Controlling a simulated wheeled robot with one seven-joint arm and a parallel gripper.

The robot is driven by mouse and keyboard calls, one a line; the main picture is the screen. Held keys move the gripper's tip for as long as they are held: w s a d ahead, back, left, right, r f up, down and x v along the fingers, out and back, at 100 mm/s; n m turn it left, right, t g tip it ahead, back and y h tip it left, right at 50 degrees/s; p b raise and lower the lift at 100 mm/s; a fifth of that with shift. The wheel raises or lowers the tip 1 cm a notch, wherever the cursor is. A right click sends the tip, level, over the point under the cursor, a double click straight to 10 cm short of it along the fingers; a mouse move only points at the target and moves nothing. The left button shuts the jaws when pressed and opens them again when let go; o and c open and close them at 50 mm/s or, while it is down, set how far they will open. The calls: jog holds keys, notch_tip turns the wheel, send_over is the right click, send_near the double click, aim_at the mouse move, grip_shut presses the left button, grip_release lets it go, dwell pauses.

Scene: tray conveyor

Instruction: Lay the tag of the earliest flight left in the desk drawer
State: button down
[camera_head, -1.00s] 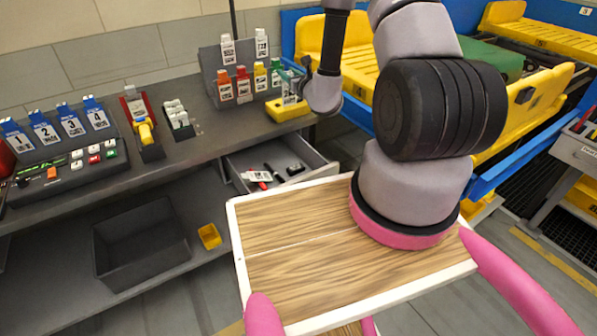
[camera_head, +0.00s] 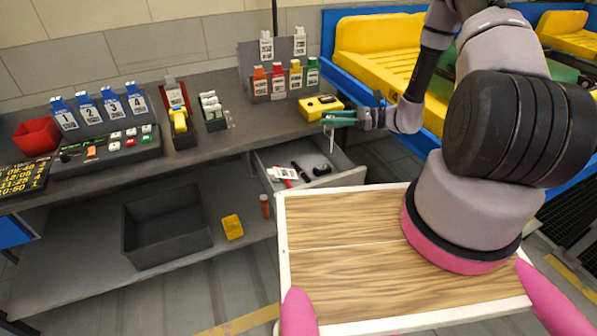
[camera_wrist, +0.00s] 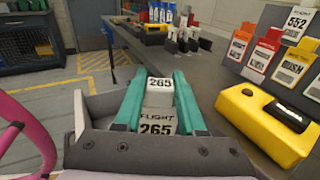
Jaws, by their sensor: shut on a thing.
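My gripper (camera_head: 335,118) is shut on a white tag (camera_head: 331,138), which hangs down from the teal fingers. In the wrist view the tag (camera_wrist: 157,124) reads FLIGHT 265, between the fingertips. The desk drawer (camera_head: 345,163) is pulled open below the desk top, and the held tag is above it, apart from it. Inside the drawer lie a white printed tag (camera_head: 283,173), a red pen-like thing and dark items. A rack (camera_head: 250,62) on the desk holds orange, red, yellow and green tags, with two white tags above.
A yellow device (camera_head: 320,106) sits on the desk beside my gripper. A departure board (camera_head: 22,175) with times is cut off at the left edge. Numbered blue-topped tags (camera_head: 88,110), a red bin (camera_head: 37,136) and a grey tub (camera_head: 165,225) are further left.

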jog(key=shift+n+g, duration=0.6)
jog(key=shift+g, duration=0.3)
jog(key=f, duration=0.1)
jog(key=s+f, duration=0.1)
jog(key=f, duration=0.1)
jog(key=s+f, duration=0.1)
jog(key=shift+s+d+f, duration=0.15)
jog(key=shift+d+f, duration=0.05)
jog(key=shift+d, duration=0.1)
notch_tip(320, 180, down, 4)
jog(key=shift+f, duration=2.5)
jog(key=shift+f, duration=0.1)
jog(key=c, duration=0.8)
grip_release()
jog(key=shift+o, duration=0.2)
